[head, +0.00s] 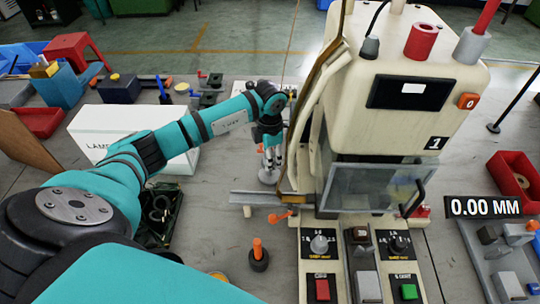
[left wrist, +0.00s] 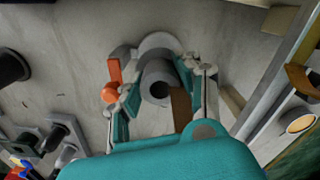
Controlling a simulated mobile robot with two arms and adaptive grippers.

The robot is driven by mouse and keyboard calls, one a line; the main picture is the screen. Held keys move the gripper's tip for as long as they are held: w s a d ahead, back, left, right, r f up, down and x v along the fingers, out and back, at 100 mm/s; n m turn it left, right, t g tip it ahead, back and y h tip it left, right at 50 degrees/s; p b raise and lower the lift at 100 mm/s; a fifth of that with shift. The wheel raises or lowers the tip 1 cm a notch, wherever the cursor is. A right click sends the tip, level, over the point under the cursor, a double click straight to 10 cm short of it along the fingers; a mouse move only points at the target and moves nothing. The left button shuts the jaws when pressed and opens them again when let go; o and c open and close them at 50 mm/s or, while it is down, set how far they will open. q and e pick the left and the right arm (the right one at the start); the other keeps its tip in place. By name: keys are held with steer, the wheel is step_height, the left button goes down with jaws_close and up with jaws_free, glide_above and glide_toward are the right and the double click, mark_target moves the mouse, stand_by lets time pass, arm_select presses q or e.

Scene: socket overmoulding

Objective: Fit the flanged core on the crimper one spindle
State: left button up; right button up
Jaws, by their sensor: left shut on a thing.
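A grey flanged core (left wrist: 158,84), a hollow cylinder with a wide round flange, sits between my left gripper's fingers in the left wrist view. My left gripper (head: 269,152) is shut on it, and its grey flange (head: 268,176) shows just below the fingertips in the head view. I cannot tell whether the flange touches the table. Crimper one (head: 400,130) is the cream machine marked 1, to the right of the gripper. Its clear guard (head: 372,188) covers the front opening. I cannot make out its spindle. My right gripper is not in view.
A metal rail (head: 258,198) juts left from the crimper, close in front of the gripper. A white box (head: 120,130) stands behind my left arm. A black piece with an orange peg (head: 259,256) stands on the near table. A grey tray (head: 484,270) lies at right.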

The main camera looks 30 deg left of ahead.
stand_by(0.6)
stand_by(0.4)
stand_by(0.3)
arm_select(q)
steer(key=shift+f+b, duration=0.1)
steer(key=shift+b, duration=0.2)
stand_by(0.6)
steer(key=shift+f+b, duration=2)
steer(key=shift+f, duration=0.5)
steer(key=o, duration=1)
steer(key=shift+r, duration=0.25)
step_height(320, 180, up, 12)
steer(key=shift+f, duration=0.2)
